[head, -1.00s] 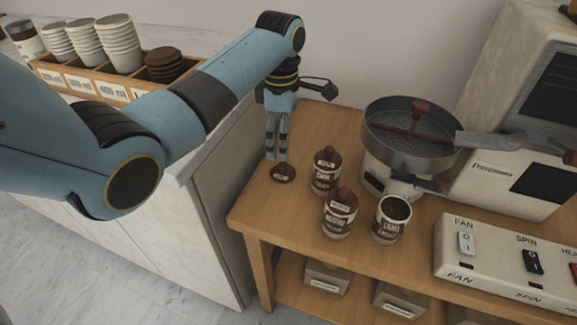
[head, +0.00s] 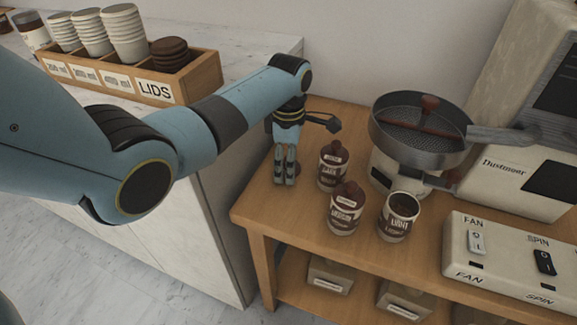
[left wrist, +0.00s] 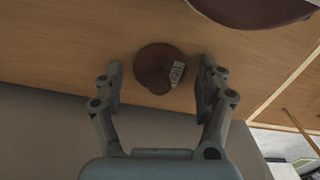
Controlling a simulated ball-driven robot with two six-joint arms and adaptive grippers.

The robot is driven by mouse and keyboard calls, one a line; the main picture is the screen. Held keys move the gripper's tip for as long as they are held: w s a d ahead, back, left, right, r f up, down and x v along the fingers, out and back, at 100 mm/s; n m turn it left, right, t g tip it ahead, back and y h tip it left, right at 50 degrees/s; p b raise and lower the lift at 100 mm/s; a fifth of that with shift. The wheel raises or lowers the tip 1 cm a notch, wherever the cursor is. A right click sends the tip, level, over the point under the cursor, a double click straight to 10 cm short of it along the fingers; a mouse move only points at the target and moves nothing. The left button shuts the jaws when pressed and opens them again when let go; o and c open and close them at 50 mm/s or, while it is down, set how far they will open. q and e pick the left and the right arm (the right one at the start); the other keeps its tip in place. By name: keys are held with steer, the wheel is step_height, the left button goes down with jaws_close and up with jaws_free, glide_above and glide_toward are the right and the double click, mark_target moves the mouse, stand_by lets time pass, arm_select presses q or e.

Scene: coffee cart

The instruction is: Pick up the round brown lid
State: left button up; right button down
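The round brown lid (left wrist: 156,67) lies on the wooden table, with a small white label on its knob. In the left wrist view it sits between the two fingertips of my left gripper (left wrist: 161,82), with a gap on each side. The gripper is open and points down. In the head view my left gripper (head: 285,178) is low at the table's left end, and its fingers hide most of the lid. The LIGHT jar (head: 397,227) stands uncovered, dark contents showing. My right gripper is not in view.
Two lidded jars, DARK (head: 332,172) and another (head: 344,218), stand just right of my left gripper. A round metal sieve pan (head: 417,150) is behind them. A switch panel (head: 510,262) is at the right. A LIDS box (head: 205,80) is on the left counter.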

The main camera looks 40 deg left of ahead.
arm_select(q)
steer(key=c, duration=1)
